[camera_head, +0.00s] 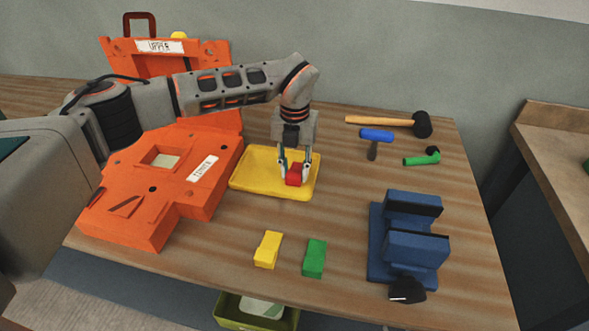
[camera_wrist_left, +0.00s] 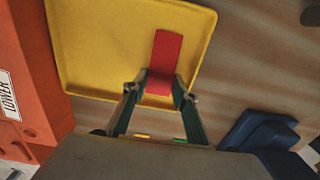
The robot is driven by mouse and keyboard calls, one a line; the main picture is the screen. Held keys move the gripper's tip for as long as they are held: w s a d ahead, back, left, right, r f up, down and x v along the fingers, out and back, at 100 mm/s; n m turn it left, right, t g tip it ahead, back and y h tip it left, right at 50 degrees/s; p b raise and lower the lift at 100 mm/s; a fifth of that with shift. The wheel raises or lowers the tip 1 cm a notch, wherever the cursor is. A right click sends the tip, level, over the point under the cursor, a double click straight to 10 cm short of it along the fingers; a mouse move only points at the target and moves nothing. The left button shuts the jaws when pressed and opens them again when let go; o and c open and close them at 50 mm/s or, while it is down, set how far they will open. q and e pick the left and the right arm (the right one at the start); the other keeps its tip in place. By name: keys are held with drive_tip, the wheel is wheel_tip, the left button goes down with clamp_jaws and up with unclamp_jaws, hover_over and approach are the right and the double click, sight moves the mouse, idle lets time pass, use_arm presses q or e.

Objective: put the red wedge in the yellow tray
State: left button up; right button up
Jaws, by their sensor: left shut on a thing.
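The red wedge (camera_head: 294,175) is between the fingers of my left gripper (camera_head: 296,177), which is shut on it. The yellow tray (camera_head: 250,181) lies on the wooden table, and the wedge is over its right part. In the left wrist view the red wedge (camera_wrist_left: 165,60) extends out from between the fingertips of my left gripper (camera_wrist_left: 160,90), with the yellow tray (camera_wrist_left: 100,50) behind it. I cannot tell whether the wedge touches the tray floor. My right gripper is not in view.
An orange mould (camera_head: 130,205) stands left of the tray. A yellow wedge (camera_head: 267,250) and a green wedge (camera_head: 314,258) lie in front. A blue vise-like block (camera_head: 417,247) stands at the right. Hammers (camera_head: 385,120) lie at the back right. The table between tray and blue block is clear.

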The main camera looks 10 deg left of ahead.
sight(294, 173)
use_arm(q)
drive_tip(key=shift+f, duration=0.1)
drive_tip(key=o, duration=1.1)
wheel_tip(294, 173, up, 12)
drive_tip(key=shift+r, duration=0.1)
